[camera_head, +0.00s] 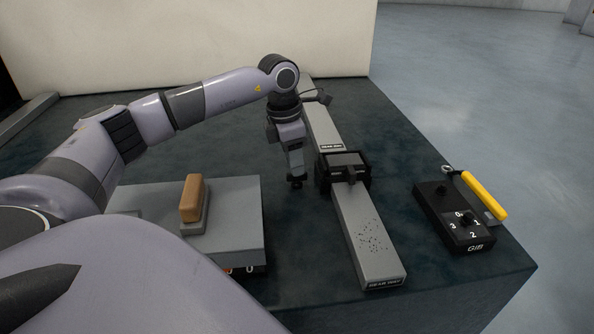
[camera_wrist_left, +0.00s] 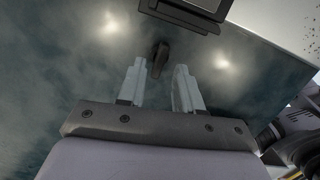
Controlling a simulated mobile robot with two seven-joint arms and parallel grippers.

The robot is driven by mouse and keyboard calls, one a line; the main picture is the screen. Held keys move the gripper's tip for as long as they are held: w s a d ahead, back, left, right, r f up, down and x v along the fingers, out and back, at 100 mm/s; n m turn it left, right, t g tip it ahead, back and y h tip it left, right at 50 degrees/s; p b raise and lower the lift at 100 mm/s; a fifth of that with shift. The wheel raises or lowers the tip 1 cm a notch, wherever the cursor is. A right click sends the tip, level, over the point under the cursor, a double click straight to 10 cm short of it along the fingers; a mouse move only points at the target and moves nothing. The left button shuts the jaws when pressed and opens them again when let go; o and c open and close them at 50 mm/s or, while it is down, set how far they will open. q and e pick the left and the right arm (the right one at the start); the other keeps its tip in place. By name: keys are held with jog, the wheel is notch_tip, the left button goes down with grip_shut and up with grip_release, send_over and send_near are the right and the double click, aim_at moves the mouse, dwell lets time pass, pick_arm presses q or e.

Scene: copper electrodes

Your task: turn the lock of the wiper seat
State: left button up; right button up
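The wiper seat (camera_head: 343,172) is a black frame across a long grey bar, with a dark knob on its front. Part of a black frame (camera_wrist_left: 185,12) shows at the top of the left wrist view. My left gripper (camera_head: 296,184) is just left of the seat, pointing down. In the left wrist view my left gripper (camera_wrist_left: 157,68) is open, fingers apart. A small dark lever (camera_wrist_left: 160,56), which looks like the lock, shows in the gap at the fingertips. I see no contact with it. My right gripper is not in view.
The grey bar (camera_head: 372,240) runs along the dark table (camera_head: 310,290). A grey block (camera_head: 240,220) carrying an orange-brown handle (camera_head: 191,198) stands left. A black box with a numbered dial (camera_head: 453,217) and a yellow-handled tool (camera_head: 484,195) lie near the right edge.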

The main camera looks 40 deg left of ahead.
aim_at(297, 179)
pick_arm(q)
jog(key=shift+w+f, duration=0.1)
jog(key=shift+f, duration=0.7)
jog(key=shift+f, duration=0.1)
jog(key=shift+f+b, duration=0.2)
jog(key=shift+b, duration=0.1)
jog(key=shift+d, duration=0.1)
grip_shut()
